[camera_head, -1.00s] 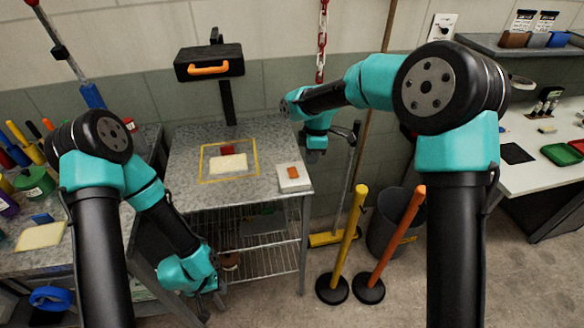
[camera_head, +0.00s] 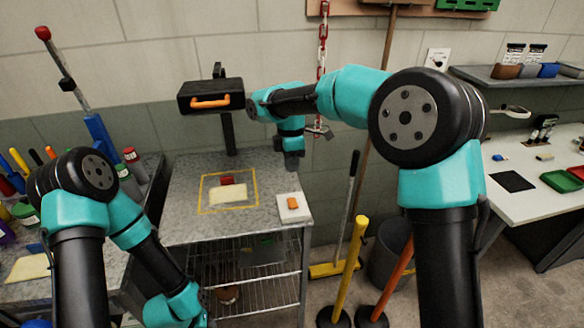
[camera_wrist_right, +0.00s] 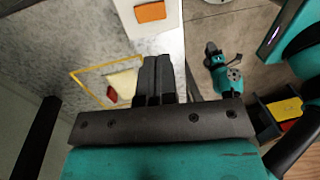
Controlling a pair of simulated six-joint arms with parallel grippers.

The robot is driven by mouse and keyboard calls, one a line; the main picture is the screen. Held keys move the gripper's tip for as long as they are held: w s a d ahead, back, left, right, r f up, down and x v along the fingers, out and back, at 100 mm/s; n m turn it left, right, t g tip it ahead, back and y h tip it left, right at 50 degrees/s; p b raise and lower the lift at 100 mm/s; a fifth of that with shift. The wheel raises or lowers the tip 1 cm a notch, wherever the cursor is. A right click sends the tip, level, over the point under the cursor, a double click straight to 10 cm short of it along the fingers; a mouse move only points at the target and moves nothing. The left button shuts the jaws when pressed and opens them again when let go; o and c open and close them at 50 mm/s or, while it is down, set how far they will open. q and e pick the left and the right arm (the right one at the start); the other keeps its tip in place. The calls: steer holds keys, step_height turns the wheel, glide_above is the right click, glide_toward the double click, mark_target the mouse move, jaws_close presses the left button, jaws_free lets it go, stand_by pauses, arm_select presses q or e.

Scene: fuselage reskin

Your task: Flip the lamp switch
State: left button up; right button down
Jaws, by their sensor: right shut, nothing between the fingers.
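A white block with an orange rocker, which looks like the lamp switch (camera_head: 294,208), lies at the right front of the grey bench top. It also shows at the top of the right wrist view (camera_wrist_right: 151,13). My right gripper (camera_head: 291,162) is shut and empty, pointing down above and behind the switch, apart from it. Its closed fingers show in the right wrist view (camera_wrist_right: 154,68). A black box-shaped head with an orange handle (camera_head: 211,96), perhaps the lamp, stands on a post behind the bench. My left arm hangs low at the left; its jaws cannot be made out.
A yellow-outlined square (camera_head: 202,209) on the bench holds a red block (camera_head: 227,180) and a cream pad (camera_head: 228,195). A red-and-white chain (camera_head: 322,50) hangs behind my right arm. Yellow (camera_head: 349,270) and orange posts stand on the floor to the right.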

mark_target(293, 205)
steer(key=f, duration=0.4)
steer(key=s+f, duration=0.1)
steer(key=f, duration=0.7)
steer(key=shift+s+d, duration=0.15)
steer(key=shift+s, duration=0.15)
